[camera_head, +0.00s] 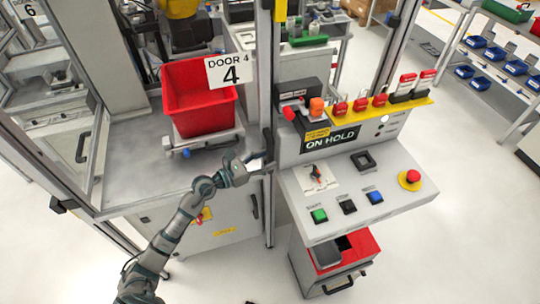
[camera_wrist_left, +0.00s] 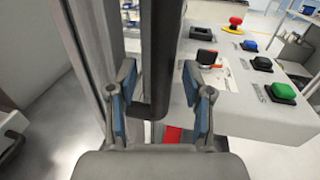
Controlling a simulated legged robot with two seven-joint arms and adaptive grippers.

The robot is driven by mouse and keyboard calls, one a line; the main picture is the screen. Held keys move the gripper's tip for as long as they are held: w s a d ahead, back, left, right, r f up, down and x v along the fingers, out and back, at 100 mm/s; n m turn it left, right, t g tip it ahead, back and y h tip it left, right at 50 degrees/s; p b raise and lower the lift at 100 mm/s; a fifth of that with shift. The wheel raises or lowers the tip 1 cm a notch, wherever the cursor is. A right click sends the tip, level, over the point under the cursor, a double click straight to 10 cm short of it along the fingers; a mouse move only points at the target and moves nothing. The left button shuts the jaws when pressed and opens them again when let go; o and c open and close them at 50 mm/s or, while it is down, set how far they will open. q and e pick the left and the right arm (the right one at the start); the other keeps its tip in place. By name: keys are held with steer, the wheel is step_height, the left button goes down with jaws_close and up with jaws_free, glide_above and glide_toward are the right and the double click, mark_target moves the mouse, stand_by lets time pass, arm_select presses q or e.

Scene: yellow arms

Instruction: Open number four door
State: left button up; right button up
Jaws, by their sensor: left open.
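The number four door carries a white "DOOR 4" sign (camera_head: 230,70) on its see-through panel. Its dark vertical handle (camera_wrist_left: 160,50) stands beside the grey post in the left wrist view. My left gripper (camera_head: 262,165) is at the door's right edge, at handle height. In the left wrist view my left gripper (camera_wrist_left: 162,92) is open, with one blue-padded finger on each side of the handle's lower part. Gaps show between the pads and the handle. In the head view the gripper partly hides the handle. My right gripper is not in view.
A control console (camera_head: 360,195) with buttons and a red emergency stop (camera_head: 412,176) stands just right of the handle. A red bin (camera_head: 200,97) sits behind the door panel. A grey post (camera_head: 275,90) rises between door and console. Open floor lies in front.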

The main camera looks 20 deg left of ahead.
arm_select(q)
steer(key=shift+x, duration=1.05)
steer(key=shift+c, duration=0.3)
jaws_close()
steer(key=shift+s, duration=0.1)
